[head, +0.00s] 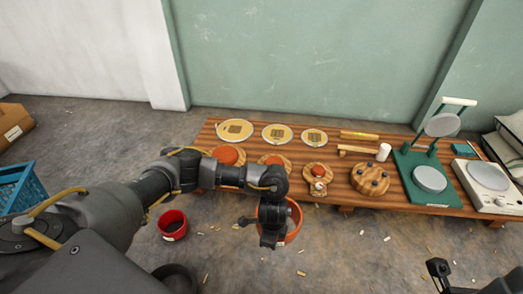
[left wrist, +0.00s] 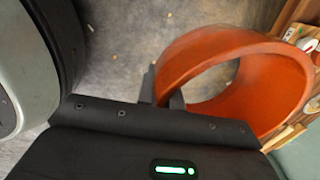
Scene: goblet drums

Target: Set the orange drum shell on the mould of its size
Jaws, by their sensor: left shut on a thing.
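The orange drum shell (head: 297,216) is an open ring held over the floor in front of the table; it also shows in the left wrist view (left wrist: 197,52). My left gripper (head: 268,238) is shut on its wall, with the fingers (left wrist: 163,92) on either side of it. Three round wooden moulds with reddish tops stand along the table's front: a left one (head: 228,154), a middle one (head: 273,160) partly behind my arm, and a smaller right one (head: 318,171). My right gripper (head: 440,268) shows partly at the lower right; its jaws are unclear.
The wooden table (head: 345,187) also bears three round plates (head: 235,131), a wooden disc with dark knobs (head: 370,179), a white cup (head: 383,152), a green stand (head: 413,190) and a scale (head: 487,182). A red bucket (head: 172,224) and blue crate (head: 14,185) are on the floor.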

